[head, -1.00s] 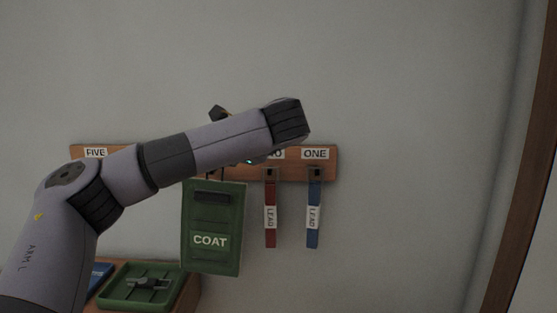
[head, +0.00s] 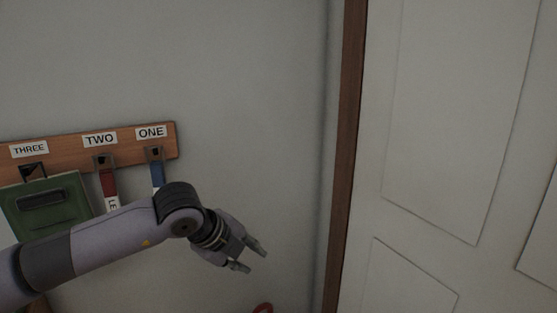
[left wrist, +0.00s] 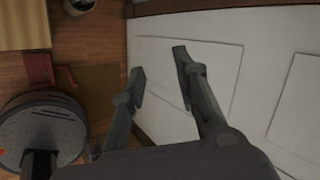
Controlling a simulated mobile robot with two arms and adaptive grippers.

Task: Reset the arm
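My left arm reaches in from the lower left of the head view, bent at the wrist. Its gripper (head: 253,260) points to the lower right in front of the bare wall, with its two fingers apart. In the left wrist view the fingers (left wrist: 160,64) are also spread, with nothing between them. My right gripper is in neither view.
A white door (head: 445,120) with a brown frame (head: 346,150) stands at right. A red object (head: 262,309) shows low.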

